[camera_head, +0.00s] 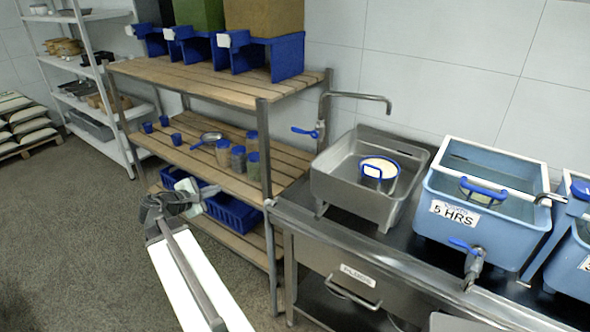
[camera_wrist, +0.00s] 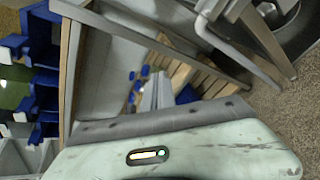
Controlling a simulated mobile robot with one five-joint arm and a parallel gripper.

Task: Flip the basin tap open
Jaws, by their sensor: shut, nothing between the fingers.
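The basin tap (camera_head: 322,125) stands at the back left of the steel basin (camera_head: 343,190), its metal spout reaching right above the basin. Its blue lever (camera_head: 305,132) points left from the tap body, toward the shelf. My gripper (camera_head: 212,190) is shut and empty, in front of the wooden shelf rack, left of and lower in the picture than the tap. It is well apart from the lever. In the wrist view the shut fingers (camera_wrist: 155,95) point toward the shelving. I cannot make out the tap lever in the wrist view.
A white container with a blue handle (camera_head: 381,170) stands in the basin. The wooden rack (camera_head: 220,85) and its upright post (camera_head: 265,150) stand left of the tap. A blue tank (camera_head: 480,215) with its own blue-levered tap (camera_head: 473,262) stands right.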

